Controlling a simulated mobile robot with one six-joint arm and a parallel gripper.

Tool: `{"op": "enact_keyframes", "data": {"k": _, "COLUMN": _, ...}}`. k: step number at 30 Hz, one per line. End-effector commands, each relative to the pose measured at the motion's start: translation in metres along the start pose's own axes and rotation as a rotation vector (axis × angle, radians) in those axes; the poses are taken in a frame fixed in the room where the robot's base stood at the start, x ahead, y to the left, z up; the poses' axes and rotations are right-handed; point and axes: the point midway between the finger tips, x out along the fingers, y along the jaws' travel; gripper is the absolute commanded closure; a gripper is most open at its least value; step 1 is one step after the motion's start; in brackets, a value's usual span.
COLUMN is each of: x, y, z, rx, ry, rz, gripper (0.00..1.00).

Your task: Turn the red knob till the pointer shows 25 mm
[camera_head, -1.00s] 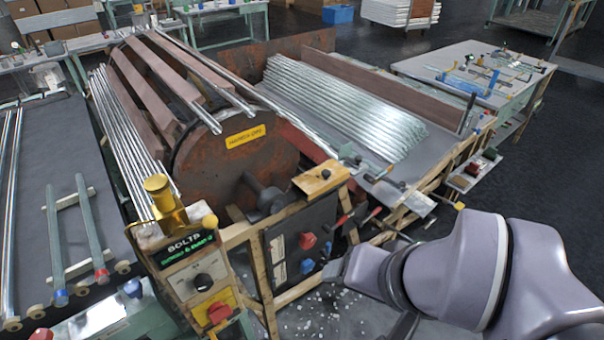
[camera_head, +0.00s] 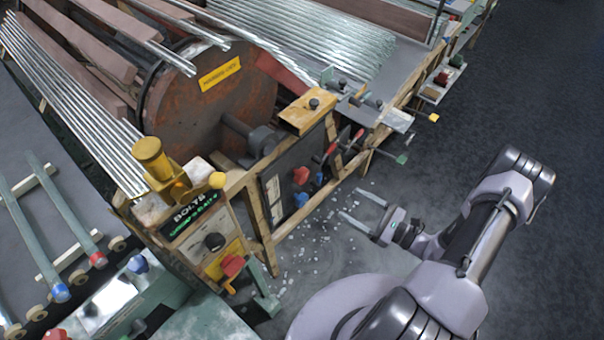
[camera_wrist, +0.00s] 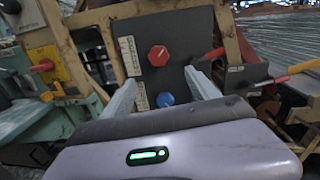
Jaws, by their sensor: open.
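A red knob (camera_head: 301,175) sits on the upper part of a dark upright panel (camera_head: 289,190) in a wooden frame. The red knob is also in the wrist view (camera_wrist: 158,56), facing me as a faceted knob. White label strips (camera_wrist: 130,56) run down the panel to its left. Their print is too small to read, and I cannot make out a pointer or its reading. My gripper (camera_head: 350,202) is open and empty, in front of the panel and apart from it. In the wrist view, its two fingers (camera_wrist: 162,82) reach towards the panel, with the red knob above and between their tips.
A blue knob (camera_wrist: 165,99) is just below the red knob. A red-handled lever (camera_wrist: 211,54) juts out at the panel's right. A yellow control box (camera_head: 222,262) with black and red knobs stands to the left. The floor right of my arm is clear.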

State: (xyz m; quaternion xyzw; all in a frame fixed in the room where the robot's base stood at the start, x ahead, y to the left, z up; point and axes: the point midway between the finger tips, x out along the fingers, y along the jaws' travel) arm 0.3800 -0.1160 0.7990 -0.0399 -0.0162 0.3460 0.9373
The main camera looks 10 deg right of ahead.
Motion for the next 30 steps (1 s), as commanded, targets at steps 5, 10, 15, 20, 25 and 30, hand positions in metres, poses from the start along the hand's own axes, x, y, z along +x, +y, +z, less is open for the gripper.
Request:
{"op": "enact_keyframes", "data": {"k": 5, "x": 0.049, "y": 0.004, "z": -0.002, "rx": 0.000, "ry": 0.000, "rz": 0.014, "gripper": 0.31}}
{"op": "enact_keyframes", "data": {"k": 10, "x": 0.101, "y": 0.004, "z": -0.002, "rx": -0.003, "ry": 0.001, "rz": 0.015, "gripper": 0.31}}
{"op": "enact_keyframes", "data": {"k": 15, "x": 0.142, "y": 0.004, "z": -0.001, "rx": -0.002, "ry": 0.001, "rz": 0.013, "gripper": 0.31}}
{"op": "enact_keyframes", "data": {"k": 20, "x": 0.161, "y": 0.004, "z": 0.000, "rx": -0.002, "ry": 0.001, "rz": 0.010, "gripper": 0.31}}
{"op": "enact_keyframes", "data": {"k": 25, "x": 0.166, "y": 0.003, "z": 0.001, "rx": -0.001, "ry": 0.001, "rz": 0.010, "gripper": 0.31}}
{"op": "enact_keyframes", "data": {"k": 30, "x": 0.166, "y": 0.003, "z": 0.001, "rx": -0.001, "ry": 0.001, "rz": 0.010, "gripper": 0.33}}
